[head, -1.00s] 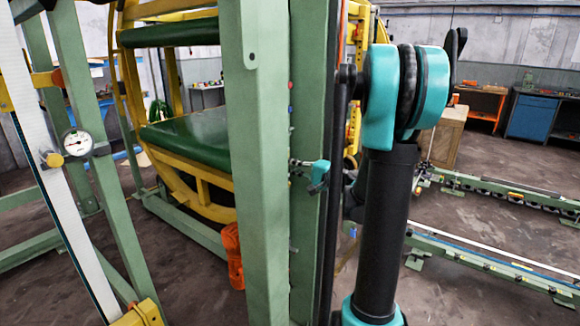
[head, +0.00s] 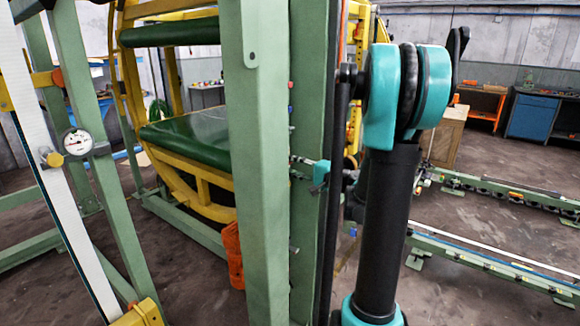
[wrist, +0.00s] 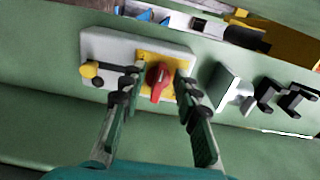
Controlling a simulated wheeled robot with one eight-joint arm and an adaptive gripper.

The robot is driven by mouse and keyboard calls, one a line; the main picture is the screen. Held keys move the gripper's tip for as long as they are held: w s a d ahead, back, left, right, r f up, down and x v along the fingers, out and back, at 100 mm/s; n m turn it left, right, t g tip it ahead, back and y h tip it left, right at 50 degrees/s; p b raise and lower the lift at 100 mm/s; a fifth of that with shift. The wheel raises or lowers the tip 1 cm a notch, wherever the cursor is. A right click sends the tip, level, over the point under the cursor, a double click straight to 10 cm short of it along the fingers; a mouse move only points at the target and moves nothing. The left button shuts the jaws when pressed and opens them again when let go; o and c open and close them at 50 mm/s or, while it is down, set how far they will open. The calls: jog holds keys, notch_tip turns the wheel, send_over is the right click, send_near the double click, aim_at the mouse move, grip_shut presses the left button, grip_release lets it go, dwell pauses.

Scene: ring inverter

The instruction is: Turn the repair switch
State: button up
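The red switch (wrist: 158,80) sits on a yellow plate (wrist: 147,59) at the right end of a pale box (wrist: 107,46) on a green beam. Its handle stands nearly upright in the wrist view, slightly tilted. My gripper (wrist: 160,72) is open, with one finger on each side of the red switch and visible gaps between. I cannot tell how deep the fingertips reach. In the head view, only a small teal part near my gripper shows past the green post; the switch is hidden there.
A yellow knob (wrist: 89,70) is left of the switch. A pale block (wrist: 222,86) and black hooks (wrist: 266,92) are close on its right. In the head view, a green post (head: 262,170) stands in front of a yellow ring frame (head: 168,115). Low green rails (head: 490,262) lie at right.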

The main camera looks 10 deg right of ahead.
jog(key=v, duration=1.1)
jog(key=shift+d, duration=0.15)
jog(key=shift+s, duration=0.2)
